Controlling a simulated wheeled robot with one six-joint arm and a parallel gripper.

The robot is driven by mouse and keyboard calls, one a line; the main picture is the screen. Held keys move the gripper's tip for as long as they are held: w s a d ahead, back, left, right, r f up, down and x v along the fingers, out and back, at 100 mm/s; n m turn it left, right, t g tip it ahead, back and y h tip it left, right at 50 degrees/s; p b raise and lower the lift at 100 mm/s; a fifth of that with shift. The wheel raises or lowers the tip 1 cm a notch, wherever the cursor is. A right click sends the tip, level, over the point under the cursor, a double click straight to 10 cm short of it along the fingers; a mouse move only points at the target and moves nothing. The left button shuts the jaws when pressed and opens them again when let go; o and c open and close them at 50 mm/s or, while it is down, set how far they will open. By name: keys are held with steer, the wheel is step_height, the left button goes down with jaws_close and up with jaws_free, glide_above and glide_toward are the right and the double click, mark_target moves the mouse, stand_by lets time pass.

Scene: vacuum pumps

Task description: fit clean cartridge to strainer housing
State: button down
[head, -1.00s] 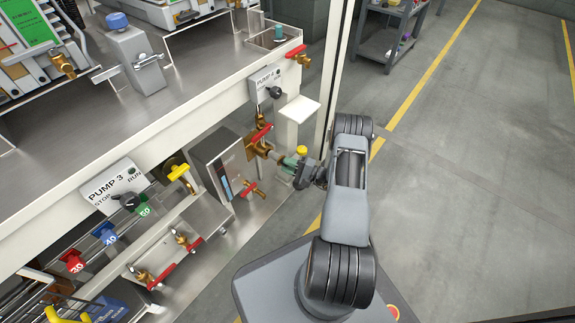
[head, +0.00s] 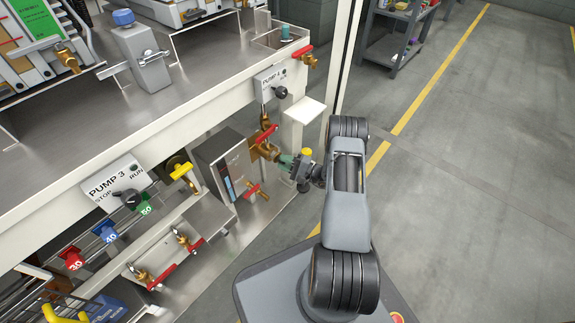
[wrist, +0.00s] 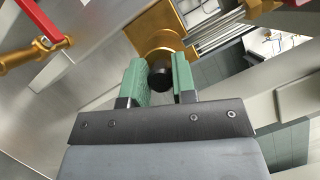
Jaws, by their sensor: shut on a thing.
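The brass strainer housing (head: 265,150) sits low on the bench front, below the PUMP 4 panel. It also shows straight ahead in the wrist view (wrist: 156,32). My gripper (head: 284,159) has its green fingers at the housing's open end. In the wrist view the fingers (wrist: 162,84) are shut on a dark round end piece (wrist: 160,76), which appears to be the cartridge's end. It lies in line with the brass body. The rest of the cartridge is hidden, and I cannot tell how deep it sits.
A red-handled valve (head: 265,134) is just above the housing and another (head: 253,190) below it. A grey box (head: 222,165) stands to the left. A white ledge (head: 305,110) and an upright post are close above my gripper. Open floor lies to the right.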

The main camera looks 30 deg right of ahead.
steer(key=shift+w+a, duration=0.3)
steer(key=shift+w, duration=0.35)
steer(key=shift+w+a, duration=0.15)
steer(key=shift+w, duration=0.2)
stand_by(0.7)
steer(key=c, duration=0.8)
jaws_free()
steer(key=shift+c, duration=0.2)
steer(key=p+v, duration=0.3)
steer(key=v, duration=1)
steer(key=shift+s+d+f, duration=0.2)
steer(key=shift+s+d, duration=0.05)
steer(key=shift+d, duration=0.05)
